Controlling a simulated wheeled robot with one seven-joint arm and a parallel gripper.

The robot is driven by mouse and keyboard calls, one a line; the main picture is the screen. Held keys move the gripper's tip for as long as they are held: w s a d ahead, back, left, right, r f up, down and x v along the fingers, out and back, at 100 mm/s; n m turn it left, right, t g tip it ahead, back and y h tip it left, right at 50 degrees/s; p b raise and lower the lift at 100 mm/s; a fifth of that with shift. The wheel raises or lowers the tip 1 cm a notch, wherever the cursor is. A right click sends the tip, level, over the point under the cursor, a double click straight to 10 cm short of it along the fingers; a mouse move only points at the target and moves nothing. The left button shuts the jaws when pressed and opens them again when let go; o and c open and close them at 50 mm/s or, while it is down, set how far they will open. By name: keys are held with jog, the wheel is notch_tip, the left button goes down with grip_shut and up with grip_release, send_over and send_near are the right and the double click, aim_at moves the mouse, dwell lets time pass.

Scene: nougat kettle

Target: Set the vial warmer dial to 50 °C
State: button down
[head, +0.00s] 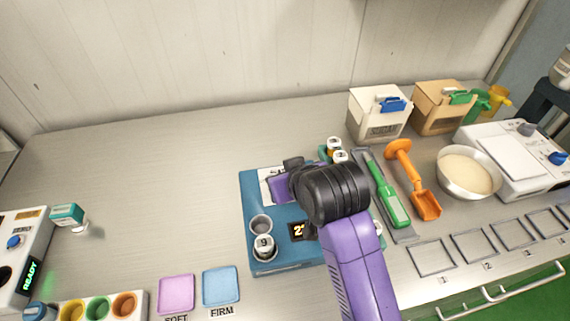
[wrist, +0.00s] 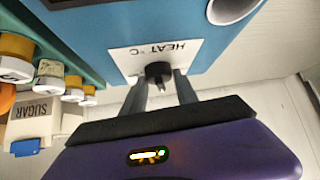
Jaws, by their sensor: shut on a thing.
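The vial warmer (head: 262,250) is a blue box on the steel bench. In the wrist view, the black dial (wrist: 158,72) sits on a white plate (wrist: 128,60) marked HEAT °C, seen upside down. My gripper (wrist: 160,88) has a finger on each side of the dial and is shut on it. In the head view my gripper (head: 284,178) is over the white plate, and the dial is hidden. I cannot read the dial's setting.
A vial marked 9 (head: 264,246) stands in the warmer beside an empty well (head: 260,224). Right of it are capped vials (head: 334,147), a green tool (head: 388,190), an orange scoop (head: 414,180) and a bowl (head: 468,172). The bench to the left is mostly clear.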

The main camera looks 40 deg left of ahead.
jog(key=m+p, duration=0.1)
jog(key=m+t+h+p, duration=0.1)
jog(key=m+t+p, duration=0.1)
jog(key=shift+s+a+r+h, duration=0.1)
jog(key=shift+s+a+h, duration=0.05)
jog(key=shift+s+h, duration=0.15)
jog(key=shift+w+m+t+h+p, duration=0.1)
jog(key=shift+m+t+h+p, duration=0.75)
jog(key=shift+m, duration=0.85)
jog(key=shift+f+h, duration=0.2)
jog(key=shift+h, duration=0.05)
jog(key=c, duration=0.9)
grip_release()
jog(key=shift+c, duration=0.2)
jog(key=shift+r, duration=0.1)
jog(key=shift+b+v, duration=0.4)
jog(key=shift+v, duration=3.45)
